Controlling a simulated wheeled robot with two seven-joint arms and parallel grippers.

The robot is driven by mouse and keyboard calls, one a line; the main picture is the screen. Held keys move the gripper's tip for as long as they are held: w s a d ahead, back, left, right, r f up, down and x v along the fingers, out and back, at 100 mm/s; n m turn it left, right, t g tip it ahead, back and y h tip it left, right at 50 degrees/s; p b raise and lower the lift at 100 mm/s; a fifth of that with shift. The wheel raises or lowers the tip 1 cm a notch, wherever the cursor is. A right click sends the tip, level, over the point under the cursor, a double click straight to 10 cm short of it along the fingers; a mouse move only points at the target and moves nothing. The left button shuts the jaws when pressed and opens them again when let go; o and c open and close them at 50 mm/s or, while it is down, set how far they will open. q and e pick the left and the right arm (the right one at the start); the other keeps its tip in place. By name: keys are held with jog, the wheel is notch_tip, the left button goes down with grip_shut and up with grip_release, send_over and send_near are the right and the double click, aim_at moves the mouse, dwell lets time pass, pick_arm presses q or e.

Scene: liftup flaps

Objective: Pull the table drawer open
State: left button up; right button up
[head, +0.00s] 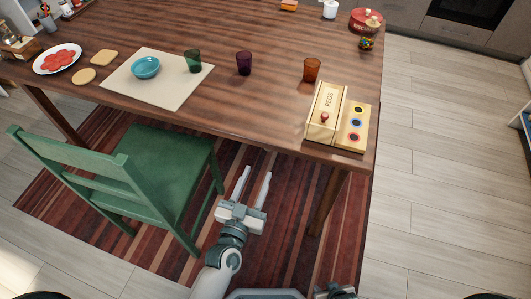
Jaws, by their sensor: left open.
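The wooden table (270,110) fills the upper middle of the head view. No drawer front or handle shows clearly along its near edge; the front below the top is mostly hidden from this high angle. My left gripper (254,179) is open and empty. It appears in front of the table's near side, over the striped rug, right of the green chair, with its fingers pointing towards the table. A small part of my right gripper (336,292) shows at the bottom edge; its fingers cannot be made out.
The green chair (170,165) stands close on the left of my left gripper. A table leg (328,205) is to its right. A wooden PEGS box (328,105) sits near the table's right corner. Cups and a bowl (145,68) stand on top.

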pick_arm(q)
jog(key=x, duration=0.9)
jog(key=shift+s, duration=0.1)
grip_shut()
